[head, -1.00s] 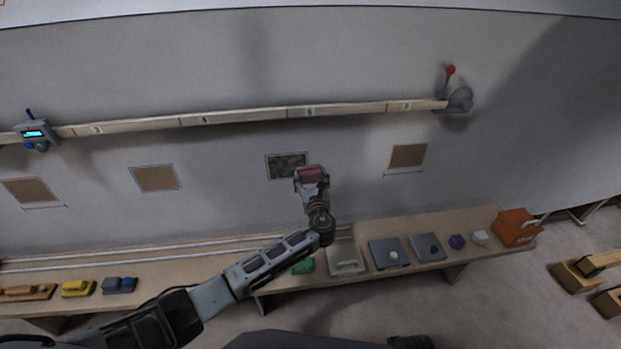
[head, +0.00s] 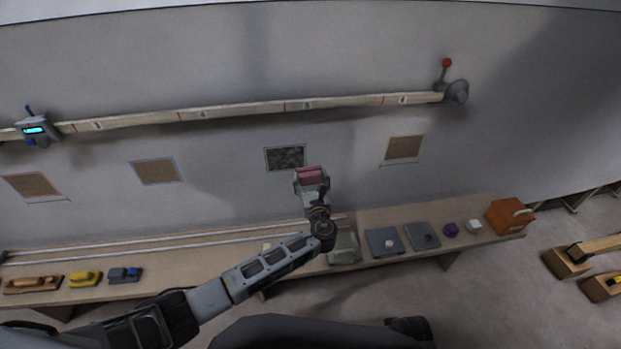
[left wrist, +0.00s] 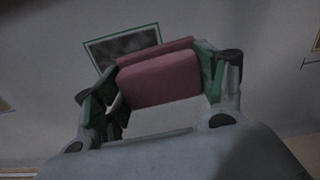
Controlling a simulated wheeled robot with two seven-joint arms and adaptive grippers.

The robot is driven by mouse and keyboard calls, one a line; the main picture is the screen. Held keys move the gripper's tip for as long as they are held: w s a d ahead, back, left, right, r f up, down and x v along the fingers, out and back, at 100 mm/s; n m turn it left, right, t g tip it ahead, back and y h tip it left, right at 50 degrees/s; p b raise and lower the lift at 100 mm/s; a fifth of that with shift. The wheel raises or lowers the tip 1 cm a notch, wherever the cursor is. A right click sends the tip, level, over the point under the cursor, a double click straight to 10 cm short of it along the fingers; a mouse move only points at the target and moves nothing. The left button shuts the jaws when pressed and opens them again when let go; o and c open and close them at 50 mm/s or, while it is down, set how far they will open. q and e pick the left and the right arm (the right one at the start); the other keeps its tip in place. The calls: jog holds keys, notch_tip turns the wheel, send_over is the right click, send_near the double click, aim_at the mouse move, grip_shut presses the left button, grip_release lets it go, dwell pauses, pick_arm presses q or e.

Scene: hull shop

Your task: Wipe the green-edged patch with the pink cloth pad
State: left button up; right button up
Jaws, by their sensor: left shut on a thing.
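The green-edged patch (head: 284,157) is a dark, mottled rectangle on the grey wall. In the left wrist view the patch (left wrist: 122,46) has a clear green border, and its lower part is hidden behind the pad. My left gripper (head: 312,180) is shut on the pink cloth pad (head: 311,174), just below and right of the patch in the head view. In the left wrist view the pink pad (left wrist: 160,80) sits between the two fingers of the gripper (left wrist: 160,88). I cannot tell whether the pad touches the wall. My right gripper is not in view.
Brown patches flank it, one with a blue edge (head: 157,171) and one at right (head: 404,148). A numbered rail (head: 240,110) crosses the wall above. A bench (head: 370,217) below holds grey plates (head: 384,242), a purple piece (head: 451,230) and an orange box (head: 509,216).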

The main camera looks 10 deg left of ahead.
pick_arm(q)
jog(key=shift+p+v, duration=0.9)
jog(key=shift+v, duration=0.45)
jog(key=shift+s+d+r, duration=0.15)
jog(key=shift+s, duration=0.45)
